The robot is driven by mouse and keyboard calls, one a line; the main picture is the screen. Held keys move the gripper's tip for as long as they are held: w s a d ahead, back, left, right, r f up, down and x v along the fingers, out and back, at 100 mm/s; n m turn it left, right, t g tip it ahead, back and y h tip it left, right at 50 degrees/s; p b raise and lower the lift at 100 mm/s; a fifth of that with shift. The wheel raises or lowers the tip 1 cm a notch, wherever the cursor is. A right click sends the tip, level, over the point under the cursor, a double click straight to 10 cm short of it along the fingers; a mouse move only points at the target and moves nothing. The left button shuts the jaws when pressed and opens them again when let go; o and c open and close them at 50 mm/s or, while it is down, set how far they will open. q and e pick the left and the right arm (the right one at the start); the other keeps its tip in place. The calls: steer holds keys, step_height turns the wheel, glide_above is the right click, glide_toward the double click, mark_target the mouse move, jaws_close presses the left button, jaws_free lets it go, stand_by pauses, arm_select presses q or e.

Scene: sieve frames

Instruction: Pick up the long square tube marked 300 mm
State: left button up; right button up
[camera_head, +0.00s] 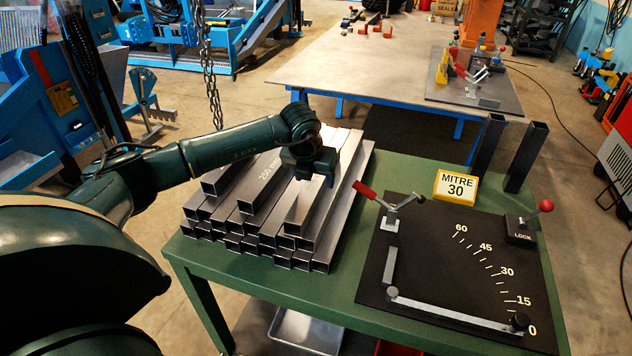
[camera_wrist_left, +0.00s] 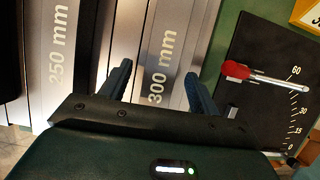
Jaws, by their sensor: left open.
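The long square tube marked 300 mm (camera_wrist_left: 165,60) lies on top of the stack, its label readable in the left wrist view. In the head view its near part (camera_head: 302,207) shows below my left gripper (camera_head: 313,172), which hides its label. My left gripper is open, and in the wrist view its two fingers (camera_wrist_left: 159,85) appear on either side of the tube. Whether they reach down past its sides I cannot tell. Another tube, marked 250 mm (camera_wrist_left: 58,60), lies to the left; it also shows in the head view (camera_head: 262,183). My right gripper is not in view.
More grey square tubes (camera_head: 344,205) are stacked underneath on the green table (camera_head: 395,175). To the right is a black mitre plate (camera_head: 440,250) with a red-handled clamp (camera_head: 366,190), a yellow MITRE 30 sign (camera_head: 456,187) and two dark upright posts (camera_head: 526,157).

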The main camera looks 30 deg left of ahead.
arm_select(q)
steer(key=shift+x, duration=1.1)
jaws_close()
steer(key=shift+w+r, duration=0.1)
